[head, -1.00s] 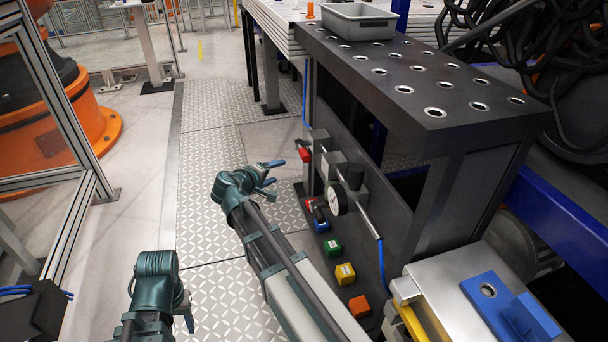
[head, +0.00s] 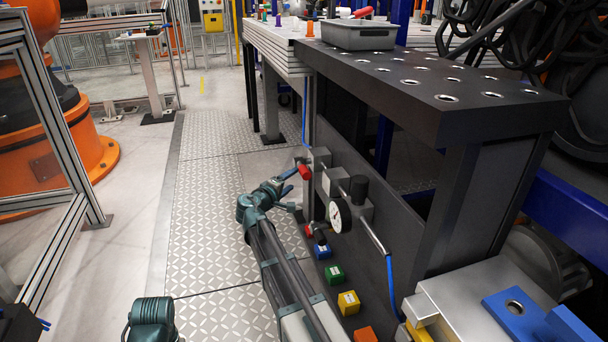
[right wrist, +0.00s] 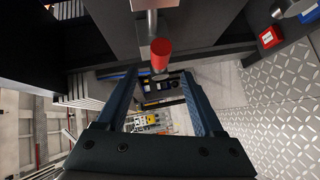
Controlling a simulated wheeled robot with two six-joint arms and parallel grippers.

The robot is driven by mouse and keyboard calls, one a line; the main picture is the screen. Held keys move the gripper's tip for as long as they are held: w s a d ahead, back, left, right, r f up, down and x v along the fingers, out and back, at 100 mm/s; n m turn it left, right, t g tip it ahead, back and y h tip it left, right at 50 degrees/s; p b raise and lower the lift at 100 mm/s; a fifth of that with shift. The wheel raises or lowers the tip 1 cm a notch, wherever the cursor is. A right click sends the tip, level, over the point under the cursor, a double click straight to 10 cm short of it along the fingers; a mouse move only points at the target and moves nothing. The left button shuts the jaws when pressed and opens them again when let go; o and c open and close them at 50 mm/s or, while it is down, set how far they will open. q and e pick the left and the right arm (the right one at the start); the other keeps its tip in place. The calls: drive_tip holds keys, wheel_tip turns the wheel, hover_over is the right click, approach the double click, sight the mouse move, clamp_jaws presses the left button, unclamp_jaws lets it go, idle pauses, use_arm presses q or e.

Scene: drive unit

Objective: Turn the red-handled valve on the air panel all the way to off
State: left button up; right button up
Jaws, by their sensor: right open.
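The red-handled valve (head: 305,171) is at the far end of the pipework on the dark air panel (head: 352,262). My right gripper (head: 291,190) is open, just left of the red handle in the head view. In the right wrist view the red handle (right wrist: 161,47) hangs from a metal stem, in line with the gap between the two spread fingers (right wrist: 161,78). No contact shows. The handle's exact depth relative to the fingertips is hard to tell.
A gauge (head: 340,216) and black knob (head: 358,187) sit nearer on the panel. Coloured blocks, including green (head: 335,274) and yellow (head: 348,302), line its foot. The holed bench top (head: 420,90) overhangs the panel. Left of my right arm, the tread-plate floor (head: 200,230) is clear.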

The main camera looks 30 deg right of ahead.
sight(301, 173)
drive_tip(key=b+x, duration=0.1)
drive_tip(key=x, duration=0.9)
drive_tip(key=shift+c, duration=0.3)
drive_tip(key=shift+a, duration=0.1)
clamp_jaws()
idle(0.9)
